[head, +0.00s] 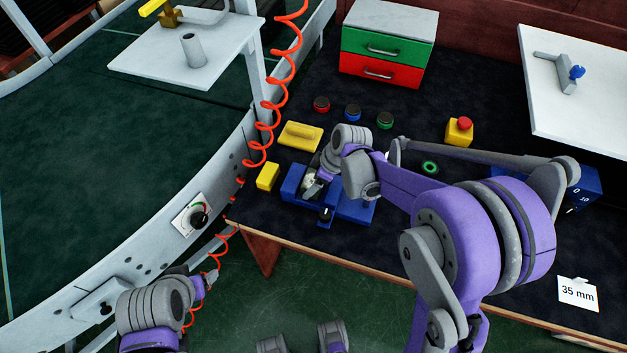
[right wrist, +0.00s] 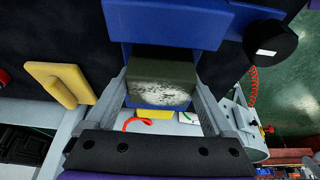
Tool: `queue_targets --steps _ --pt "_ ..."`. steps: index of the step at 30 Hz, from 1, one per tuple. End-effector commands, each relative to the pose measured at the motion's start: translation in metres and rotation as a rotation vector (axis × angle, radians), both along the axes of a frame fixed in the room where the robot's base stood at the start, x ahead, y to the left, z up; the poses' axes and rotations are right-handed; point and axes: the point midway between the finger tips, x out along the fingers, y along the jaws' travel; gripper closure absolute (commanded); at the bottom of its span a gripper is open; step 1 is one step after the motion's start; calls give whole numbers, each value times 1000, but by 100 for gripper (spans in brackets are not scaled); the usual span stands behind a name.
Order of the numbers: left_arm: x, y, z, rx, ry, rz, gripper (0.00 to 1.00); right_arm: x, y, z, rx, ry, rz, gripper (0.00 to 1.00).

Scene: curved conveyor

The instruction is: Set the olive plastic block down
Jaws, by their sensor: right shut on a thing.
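The olive block (right wrist: 165,75), dark with a pale worn patch on one face, is between the fingers of my right gripper (right wrist: 160,98) in the right wrist view. The gripper is shut on it. In the head view my right gripper (head: 313,186) is at the blue vise-like fixture (head: 355,209), and the block is mostly hidden there. The blue fixture (right wrist: 165,22) is close beyond the block in the wrist view; I cannot tell whether they touch. My left gripper (head: 210,280) is low at the left, small and partly hidden; its opening is unclear.
A yellow block (head: 267,176) and a yellow handled float (head: 300,136) lie left of the fixture. Red, blue and green buttons (head: 353,112) are behind it. A red coiled hose (head: 270,105) hangs along the conveyor (head: 130,255). Dark table surface is free around the green ring (head: 430,167).

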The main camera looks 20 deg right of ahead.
Motion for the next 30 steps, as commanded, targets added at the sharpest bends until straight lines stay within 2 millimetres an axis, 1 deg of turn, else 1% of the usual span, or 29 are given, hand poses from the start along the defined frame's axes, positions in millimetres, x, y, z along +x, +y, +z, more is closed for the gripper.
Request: queue_targets --steps 2,3,4,11,14,16,20,27,30 --pt "-1 0 -3 0 1 0 29 0 0 -4 0 0 0 83" --pt "-1 0 -2 0 1 0 29 0 0 -3 0 0 0 6" --pt "0 0 -2 0 1 0 29 0 0 -2 0 0 0 0" --pt "0 0 -2 0 1 0 29 0 0 -2 0 0 0 0" --pt "0 0 2 0 -1 0 29 0 -1 3 -1 -1 0 0" --pt "0 0 2 0 -1 0 29 -2 -4 11 0 0 -1 0" --pt "1 0 5 0 -2 0 29 -8 -12 34 -1 -1 -2 0" --pt "3 0 11 0 -5 0 29 -19 -28 82 0 0 -2 0" --pt "3 0 13 0 -6 0 29 -22 -33 96 0 0 -2 0"
